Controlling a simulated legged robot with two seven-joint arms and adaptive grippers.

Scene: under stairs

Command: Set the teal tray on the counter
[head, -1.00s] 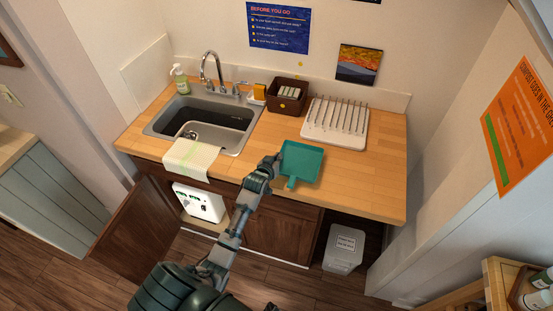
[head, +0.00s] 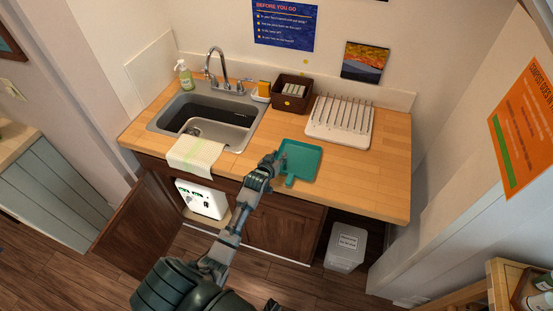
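The teal tray (head: 302,160) is at the front part of the wooden counter (head: 375,180), right of the sink, with its short handle pointing toward the front edge. It looks flat and level on or just over the wood; I cannot tell whether it touches. My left gripper (head: 277,160) is at the tray's left edge, its fingers overlapping the rim. The fingers are small and dark, so their grip on the rim is not clear. My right gripper is not in view.
A sink (head: 208,118) with a draped towel (head: 196,156) is on the left. A dark basket (head: 291,92) and a white drying rack (head: 340,122) stand behind the tray. The counter right of the tray is clear. A cabinet door (head: 137,213) hangs open below.

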